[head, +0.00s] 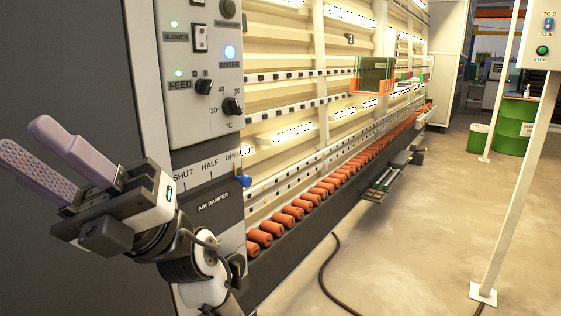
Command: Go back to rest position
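My gripper (28,140) is raised at the left edge of the head view, in front of the dark side of the washer (284,130). Its two purple fingers are spread apart with nothing between them. The arm rises from the bottom of the view. The washer's control panel (200,65) is up and to the right of the gripper, with a clear gap in the picture. The green BLOWER and FEED lamps and the blue WATER lamp are lit. The blue-tipped air damper lever (243,181) is at the OPEN end of its scale.
A glass pane (376,76) stands in the washer's transport. Orange rollers (290,213) run along its base. A dark hose (324,275) lies on the floor. A white post (512,190) carries a box with a green button (542,50). Green drums (514,126) stand behind. Open floor lies between washer and post.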

